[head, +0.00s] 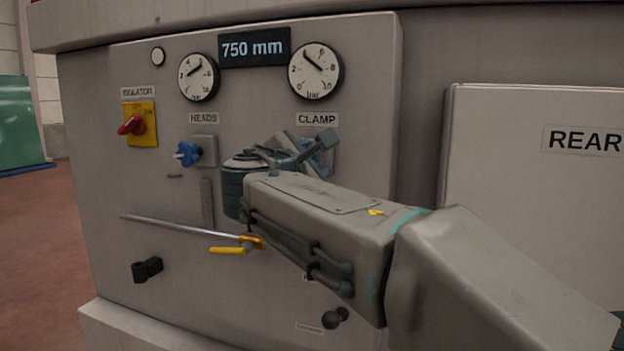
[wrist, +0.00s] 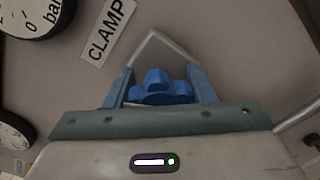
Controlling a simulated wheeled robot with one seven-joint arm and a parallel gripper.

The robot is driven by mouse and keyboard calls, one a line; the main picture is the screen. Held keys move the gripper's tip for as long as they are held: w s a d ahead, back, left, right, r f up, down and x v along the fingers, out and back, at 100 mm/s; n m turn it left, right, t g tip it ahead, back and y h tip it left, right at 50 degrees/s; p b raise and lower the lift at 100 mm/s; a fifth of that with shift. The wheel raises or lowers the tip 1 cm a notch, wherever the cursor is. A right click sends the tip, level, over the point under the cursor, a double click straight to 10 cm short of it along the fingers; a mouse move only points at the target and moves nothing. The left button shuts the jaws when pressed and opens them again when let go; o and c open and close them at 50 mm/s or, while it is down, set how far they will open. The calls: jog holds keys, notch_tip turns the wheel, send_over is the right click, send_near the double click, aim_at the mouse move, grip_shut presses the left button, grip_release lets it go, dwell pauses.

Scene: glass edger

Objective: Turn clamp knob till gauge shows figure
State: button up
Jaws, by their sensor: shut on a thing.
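The blue clamp knob (wrist: 158,90) is lobed and sits between the two fingers of my gripper (wrist: 160,78) in the wrist view. My gripper is shut on it, with a finger on each side. In the head view my gripper (head: 312,150) is at the panel just below the CLAMP label (head: 317,119) and mostly hides the knob. The clamp gauge (head: 315,70) is a white round dial above that label. Its dark needle points to the upper left, roughly around 4 bar; the exact reading is too small to tell.
To the left are the heads gauge (head: 198,77), blue heads knob (head: 187,153) and red isolator switch (head: 131,125). A display (head: 254,47) reads 750 mm. The REAR panel (head: 530,200) stands at right.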

jog(key=m+b, duration=0.6)
jog(key=shift+f+m, duration=0.3)
jog(key=shift+f, duration=0.05)
jog(key=shift+r+m+b, duration=0.1)
jog(key=shift+m+b, duration=1.4)
jog(key=shift+m, duration=0.8)
jog(key=o, duration=1)
jog(key=shift+r, duration=0.1)
jog(key=v, duration=1.3)
jog(key=shift+s+a+p, duration=0.1)
jog(key=shift+s+p, duration=0.2)
jog(key=shift+s, duration=0.1)
